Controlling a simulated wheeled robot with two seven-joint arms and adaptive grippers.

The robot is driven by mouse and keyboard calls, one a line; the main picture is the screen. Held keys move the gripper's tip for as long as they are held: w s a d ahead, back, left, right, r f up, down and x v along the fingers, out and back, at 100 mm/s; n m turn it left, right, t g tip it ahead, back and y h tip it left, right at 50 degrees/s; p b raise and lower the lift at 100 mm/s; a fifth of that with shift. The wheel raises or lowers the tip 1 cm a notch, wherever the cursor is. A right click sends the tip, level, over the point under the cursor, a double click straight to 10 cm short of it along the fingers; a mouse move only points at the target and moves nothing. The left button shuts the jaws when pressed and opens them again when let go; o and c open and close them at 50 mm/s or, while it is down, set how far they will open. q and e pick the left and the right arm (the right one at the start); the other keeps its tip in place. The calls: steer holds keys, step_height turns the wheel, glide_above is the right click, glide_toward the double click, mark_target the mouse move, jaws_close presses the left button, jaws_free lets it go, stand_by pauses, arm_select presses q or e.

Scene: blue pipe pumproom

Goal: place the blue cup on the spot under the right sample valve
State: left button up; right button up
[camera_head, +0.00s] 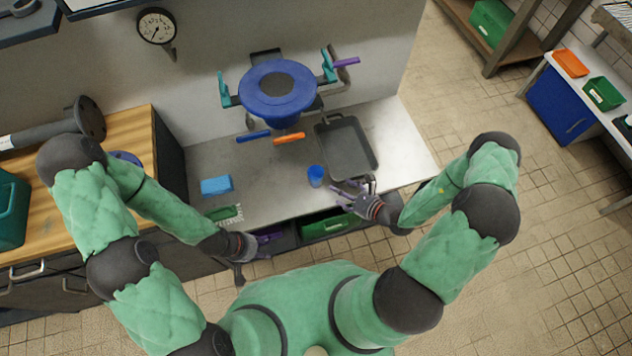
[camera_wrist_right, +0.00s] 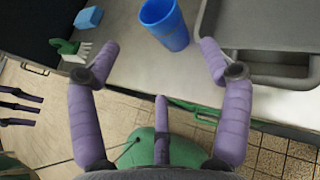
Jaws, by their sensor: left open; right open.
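The blue cup (camera_head: 316,176) stands upright on the metal counter, left of the grey tray's near corner; it also shows in the right wrist view (camera_wrist_right: 165,26). My right gripper (camera_head: 348,193) is open and empty, just right of the cup and nearer to me. Its purple fingers (camera_wrist_right: 160,62) are spread, with the cup beyond them, not between them. My left gripper (camera_head: 265,242) is open and empty at the counter's front edge. A blue handle (camera_head: 253,136) and an orange handle (camera_head: 289,138) sit below the blue flanged pipe (camera_head: 278,90). I cannot make out a marked spot.
A grey tray (camera_head: 346,150) lies right of the cup. A blue sponge (camera_head: 216,186) and a green brush (camera_head: 224,213) lie on the left of the counter (camera_head: 270,180). A purple lever (camera_head: 346,62) sticks out right of the pipe. The counter between sponge and cup is clear.

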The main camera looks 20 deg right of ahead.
mark_target(316, 177)
steer(key=b+x, duration=0.1)
steer(key=x, duration=0.4)
steer(key=shift+w+d+f, duration=0.1)
steer(key=shift+w+f, duration=0.1)
steer(key=shift+f, duration=0.05)
steer(key=shift+b+x, duration=1.05)
steer(key=shift+x, duration=1.6)
steer(key=shift+w+d, duration=0.1)
jaws_close()
